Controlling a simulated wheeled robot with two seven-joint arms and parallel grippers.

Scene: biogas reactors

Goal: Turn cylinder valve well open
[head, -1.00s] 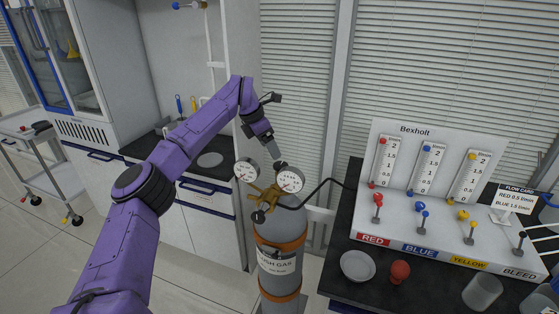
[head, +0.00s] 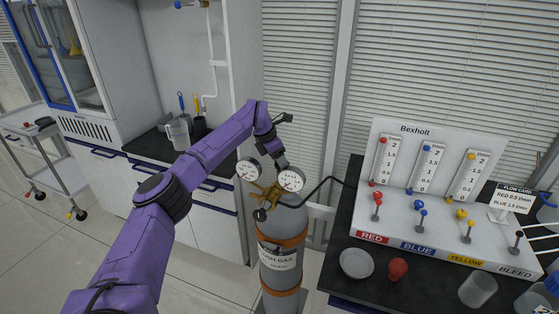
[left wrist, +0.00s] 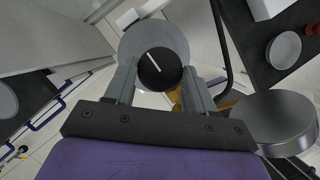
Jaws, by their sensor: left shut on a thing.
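The grey gas cylinder (head: 281,228) stands upright with orange bands and a label ending in "GH GAS". A brass valve and regulator (head: 264,193) with two round white gauges, left (head: 249,170) and right (head: 291,180), sits on top. My left gripper (head: 283,162) reaches down behind the right gauge, which hides the fingertips in the head view. In the left wrist view, my left gripper (left wrist: 160,84) is shut on the black round valve knob (left wrist: 158,72), one finger on each side. My right gripper is out of view.
A black hose runs from the regulator to the bench at right. The Bexholt flow panel (head: 430,200) stands there with a dish (head: 357,263), a red knob-like object (head: 397,269) and a clear beaker (head: 478,290). A counter and a trolley stand at left.

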